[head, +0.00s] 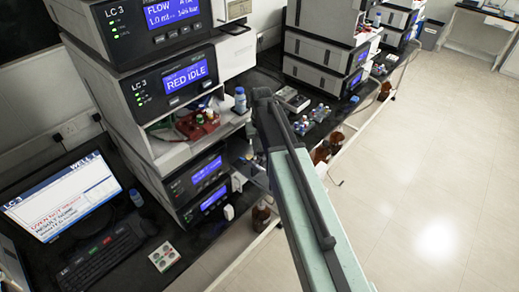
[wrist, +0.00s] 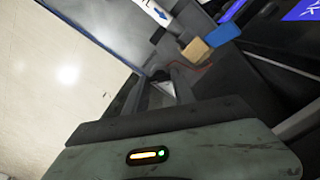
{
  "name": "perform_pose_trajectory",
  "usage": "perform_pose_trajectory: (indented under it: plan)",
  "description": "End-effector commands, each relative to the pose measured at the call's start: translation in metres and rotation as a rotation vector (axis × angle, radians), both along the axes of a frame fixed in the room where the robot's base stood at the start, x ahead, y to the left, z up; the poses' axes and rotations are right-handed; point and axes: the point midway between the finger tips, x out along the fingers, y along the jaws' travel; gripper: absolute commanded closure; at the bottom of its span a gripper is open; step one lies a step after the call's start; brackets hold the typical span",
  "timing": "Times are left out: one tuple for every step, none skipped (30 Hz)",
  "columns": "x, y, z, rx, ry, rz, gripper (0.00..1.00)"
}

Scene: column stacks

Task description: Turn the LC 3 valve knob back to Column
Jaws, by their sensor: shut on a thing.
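The LC 3 stack (head: 175,85) stands left of centre in the head view, its blue screens lit. My gripper (wrist: 162,92) is in the wrist view, its dark fingers pointing away beyond the wrist. It is shut on what seems to be the valve knob, which is mostly hidden between and behind the fingers; its pointing direction cannot be read. A white label with a blue arrow (wrist: 154,12) shows beyond the fingers. In the head view my arm hides the fingertips, low at the stack's right side.
A tan block (wrist: 195,51) and a blue block (wrist: 222,32) sit close beyond the fingers. A blue-capped bottle (head: 240,100) stands on the shelf left of my arm. A monitor (head: 65,195) and keyboard (head: 100,250) are at left. The floor (head: 420,190) at right is clear.

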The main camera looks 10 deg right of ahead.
Motion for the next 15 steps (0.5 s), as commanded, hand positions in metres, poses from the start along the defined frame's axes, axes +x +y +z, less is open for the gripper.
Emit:
perform_pose_trajectory:
  plan:
    - [-0.0030, -0.0003, -0.0002, -0.001, 0.008, 0.000, 1.00]
    - [-0.0030, -0.0003, -0.0002, -0.001, 0.008, 0.000, 1.00]
    - [-0.0030, -0.0002, -0.0002, -0.001, 0.008, 0.000, 1.00]
    - [-0.0030, -0.0002, -0.0002, -0.001, 0.008, 0.001, 1.00]
    - [-0.0031, -0.0002, -0.0002, -0.001, 0.009, 0.001, 0.61]
    - [-0.0029, -0.0001, -0.0002, -0.001, 0.008, 0.001, 0.50]
    - [-0.0027, -0.0001, -0.0002, -0.001, 0.008, 0.001, 0.47]
    - [-0.0025, 0.0000, -0.0002, 0.000, 0.007, 0.001, 0.47]
    - [-0.0022, 0.0000, -0.0002, 0.000, 0.006, 0.001, 0.47]
    - [-0.0021, 0.0001, -0.0001, 0.000, 0.006, 0.001, 0.47]
    - [-0.0019, 0.0001, -0.0001, 0.000, 0.006, 0.001, 0.47]
    - [-0.0017, 0.0001, -0.0001, 0.000, 0.005, 0.001, 0.47]
    - [-0.0016, 0.0002, -0.0001, 0.000, 0.005, 0.001, 0.47]
    - [-0.0015, 0.0002, -0.0001, 0.000, 0.004, 0.001, 0.47]
    - [-0.0014, 0.0003, 0.0002, 0.000, 0.004, 0.001, 0.47]
